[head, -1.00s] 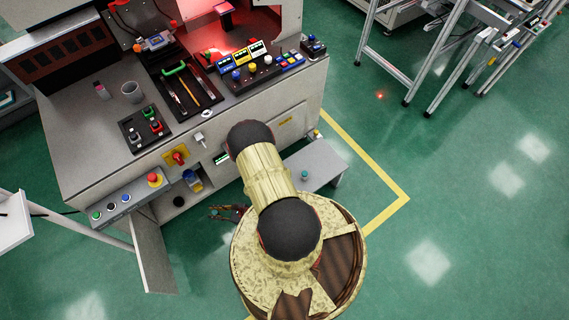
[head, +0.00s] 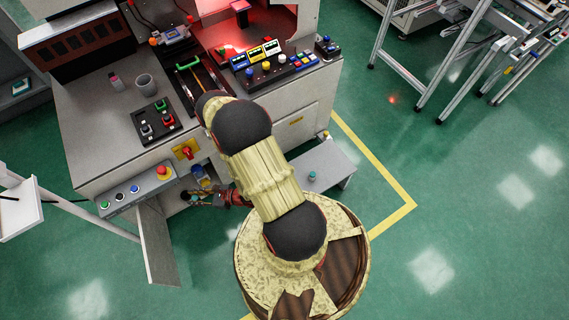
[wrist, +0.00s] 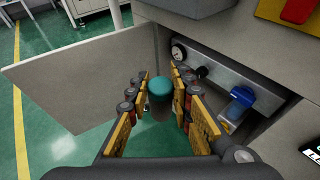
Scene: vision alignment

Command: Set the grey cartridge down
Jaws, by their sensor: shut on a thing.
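My gripper (wrist: 158,82) is shut on the grey cartridge (wrist: 158,109), which has a round teal cap (wrist: 160,87) and stands between the yellow-padded fingers. Its lower part is mostly hidden by the cap and fingers. In the head view my gripper (head: 192,197) is low at the machine's front, by the open lower compartment. In the wrist view a blue-topped filter-like part (wrist: 240,102) is in the compartment to the right, apart from my fingers.
An open door panel (wrist: 85,85) stands to the left of my gripper. A round gauge (wrist: 178,52) and a black knob (wrist: 202,72) are on the compartment's back. A low grey bench (head: 325,160) with a small teal-topped item (head: 312,176) stands right. Green floor lies below.

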